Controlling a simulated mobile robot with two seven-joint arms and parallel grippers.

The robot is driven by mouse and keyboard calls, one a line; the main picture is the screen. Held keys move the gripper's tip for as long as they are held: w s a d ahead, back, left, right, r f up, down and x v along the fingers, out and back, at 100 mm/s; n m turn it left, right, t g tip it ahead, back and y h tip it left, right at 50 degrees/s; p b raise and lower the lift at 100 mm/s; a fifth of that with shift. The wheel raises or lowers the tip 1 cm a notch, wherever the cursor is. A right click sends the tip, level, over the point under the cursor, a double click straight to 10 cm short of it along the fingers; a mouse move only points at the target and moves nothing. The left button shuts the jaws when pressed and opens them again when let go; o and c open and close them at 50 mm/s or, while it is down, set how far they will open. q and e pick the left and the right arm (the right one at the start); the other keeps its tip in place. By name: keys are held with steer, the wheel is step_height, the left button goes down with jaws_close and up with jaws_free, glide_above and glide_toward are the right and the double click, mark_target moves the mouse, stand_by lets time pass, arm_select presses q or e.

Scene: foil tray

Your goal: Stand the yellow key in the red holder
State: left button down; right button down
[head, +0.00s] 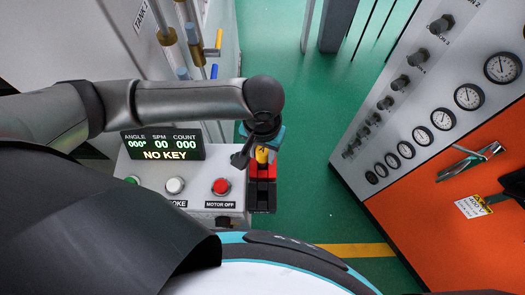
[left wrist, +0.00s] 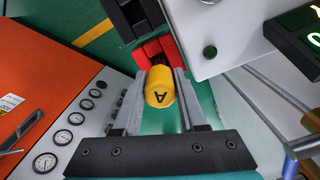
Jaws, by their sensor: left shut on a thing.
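The red holder (head: 264,171) is at the right side of the grey control box, just below the key in the head view. It also shows behind the key in the left wrist view (left wrist: 157,48). The key's lower end is hidden, and I cannot tell whether it touches the holder. My right gripper is not in view.
A black holder (head: 262,196) is right beside the red one. The control box (head: 205,193) has push buttons and a display (head: 163,143) reading NO KEY. An orange cabinet (head: 440,215) with gauges stands at the right. Green floor (head: 320,190) lies open between.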

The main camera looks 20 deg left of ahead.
arm_select(q)
steer(key=shift+f+b, duration=0.75)
steer(key=shift+b, duration=0.25)
steer(key=shift+f, duration=0.65)
steer(key=shift+c, duration=1.9)
jaws_free()
step_height(320, 180, up, 15)
steer(key=p, duration=0.2)
steer(key=shift+r, duration=0.15)
steer(key=shift+s+d, duration=0.1)
